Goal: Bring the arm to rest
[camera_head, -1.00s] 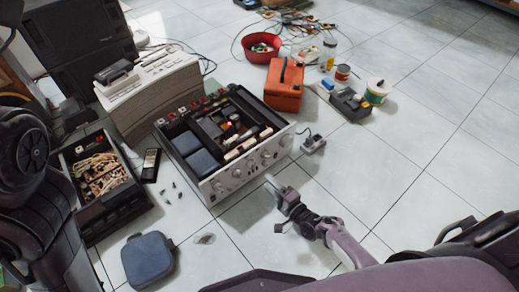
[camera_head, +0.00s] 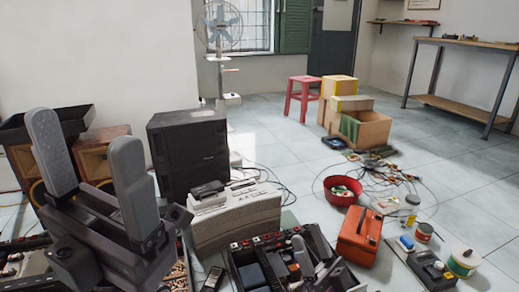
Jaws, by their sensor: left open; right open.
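My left gripper (camera_head: 84,130) is raised large in the left foreground. Its two grey fingers point up, well apart, with nothing between them. Most of the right arm is out of frame. I cannot tell whether the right gripper touches the hifi, whose lower part is cut off by the frame edge.
A black speaker (camera_head: 188,155) and a pale device (camera_head: 235,216) stand behind the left gripper. An orange box (camera_head: 360,237), a red bowl (camera_head: 342,190) and a white-lidded tub (camera_head: 464,262) stand to the right. Loose cables (camera_head: 385,172) lie behind them.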

